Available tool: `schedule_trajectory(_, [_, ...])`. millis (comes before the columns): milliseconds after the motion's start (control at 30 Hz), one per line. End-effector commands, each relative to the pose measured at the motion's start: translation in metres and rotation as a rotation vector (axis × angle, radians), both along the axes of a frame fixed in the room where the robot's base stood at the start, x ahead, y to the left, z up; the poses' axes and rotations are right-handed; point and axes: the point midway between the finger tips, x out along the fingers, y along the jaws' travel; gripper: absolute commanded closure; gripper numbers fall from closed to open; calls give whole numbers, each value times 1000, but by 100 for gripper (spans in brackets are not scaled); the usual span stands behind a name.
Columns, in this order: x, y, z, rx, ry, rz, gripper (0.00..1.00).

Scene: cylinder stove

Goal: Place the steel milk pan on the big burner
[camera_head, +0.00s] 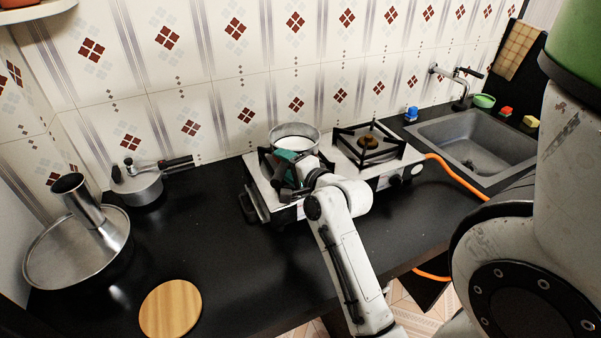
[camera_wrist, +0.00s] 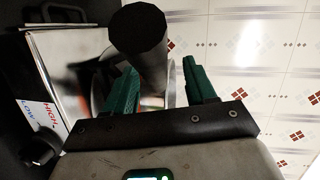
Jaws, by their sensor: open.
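The steel milk pan (camera_head: 293,133) stands upright over the left burner of the two-burner stove (camera_head: 330,165). My gripper (camera_head: 290,168) is at the pan's front side and hides part of it and of that burner. In the wrist view, the pan's dark round handle (camera_wrist: 138,32) reaches between the two green fingers of my open gripper (camera_wrist: 160,64). Some room shows between the handle and the right finger; contact with the left finger is unclear. The right burner (camera_head: 368,140) is empty, with a brown cap inside a black grate. Which burner is bigger cannot be told here.
The sink (camera_head: 475,145) is at right. An orange hose (camera_head: 455,172) runs from the stove. The tiled wall (camera_head: 235,100) is close behind.

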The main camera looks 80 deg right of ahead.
Motion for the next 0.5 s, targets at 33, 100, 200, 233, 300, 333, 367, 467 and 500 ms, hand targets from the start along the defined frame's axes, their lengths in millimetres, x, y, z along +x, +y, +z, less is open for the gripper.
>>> schedule_trajectory(33, [-7,4,0,1,1,0,45])
schedule_trajectory(100, [-17,12,2,0,1,-1,45])
schedule_trajectory(200, [-34,24,5,0,2,0,45])
schedule_trajectory(233, [-40,27,7,0,2,0,45])
schedule_trajectory(300, [-51,35,10,0,1,-1,45])
schedule_trajectory(333, [-56,38,11,0,2,-1,45])
schedule_trajectory(367, [-60,41,12,0,1,0,45])
schedule_trajectory(467, [-73,50,15,0,2,0,45])
schedule_trajectory(500, [-78,53,17,0,2,0,45])
